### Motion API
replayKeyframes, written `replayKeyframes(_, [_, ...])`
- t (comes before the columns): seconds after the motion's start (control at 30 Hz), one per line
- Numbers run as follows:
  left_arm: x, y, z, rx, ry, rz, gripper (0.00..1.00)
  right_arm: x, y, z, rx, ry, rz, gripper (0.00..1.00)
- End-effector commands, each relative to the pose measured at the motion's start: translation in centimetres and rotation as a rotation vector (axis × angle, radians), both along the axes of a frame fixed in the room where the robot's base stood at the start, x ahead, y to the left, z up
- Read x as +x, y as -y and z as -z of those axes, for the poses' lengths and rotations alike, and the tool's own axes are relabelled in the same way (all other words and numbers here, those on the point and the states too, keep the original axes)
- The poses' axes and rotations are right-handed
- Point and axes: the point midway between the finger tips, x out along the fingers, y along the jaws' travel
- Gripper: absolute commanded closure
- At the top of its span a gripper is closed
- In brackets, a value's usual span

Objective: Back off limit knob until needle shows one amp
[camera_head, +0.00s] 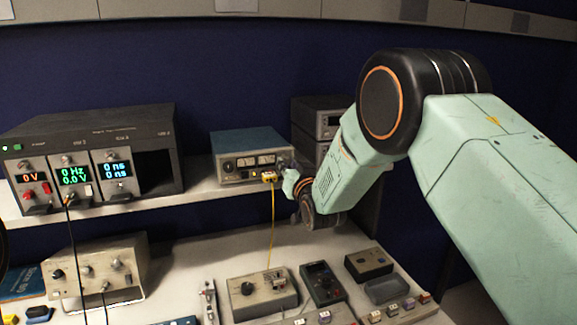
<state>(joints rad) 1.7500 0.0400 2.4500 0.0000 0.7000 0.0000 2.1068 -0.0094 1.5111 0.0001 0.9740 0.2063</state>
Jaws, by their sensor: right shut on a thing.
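A small instrument with a blue top (247,141) stands on the shelf, its front panel carrying small pale displays or meters. No needle reading can be made out at this size. My right gripper (289,176) is at the right end of that panel, shut on what appears to be the limit knob. The knob itself is hidden behind the gripper. A yellow plug (268,176) sits in the panel just left of the gripper, and its yellow cable (272,230) hangs down.
A dark rack unit (90,130) with lit readouts stands left on the shelf (198,190). Stacked dark boxes (318,118) stand behind my right arm. On the bench below are a beige instrument (97,268), a box with a black knob (262,294) and a handheld meter (322,283).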

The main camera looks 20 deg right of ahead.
Motion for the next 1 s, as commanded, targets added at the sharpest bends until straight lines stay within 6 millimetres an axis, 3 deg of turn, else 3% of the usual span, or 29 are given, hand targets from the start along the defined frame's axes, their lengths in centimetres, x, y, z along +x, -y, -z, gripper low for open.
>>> replayKeyframes(0.17, [0.0, 0.0, 0.2, 0.0, 0.0, 0.0, 0.5, 0.0, 0.0, -0.1, -0.009, 0.003, 0.0, 1.0])
replayKeyframes(0.43, [0.0, 0.0, 2.0, 0.0, 0.0, 0.0, 0.5, 0.0, 0.0, 0.1, -0.165, 0.011, -0.001, 1.0])
replayKeyframes(0.8, [0.0, 0.0, 2.0, 0.0, 0.0, 0.0, 0.5, 0.0, 0.0, -0.1, -0.202, 0.01, -0.001, 1.0])
replayKeyframes(0.83, [0.0, 0.0, 2.0, 0.0, 0.0, 0.0, 0.5, 0.0, 0.0, -0.1, -0.202, 0.01, -0.001, 0.76])
replayKeyframes(1.0, [0.0, 0.0, 2.0, 0.0, 0.0, 0.0, 0.5, 0.0, 0.0, -0.1, -0.202, 0.01, -0.001, 0.62])
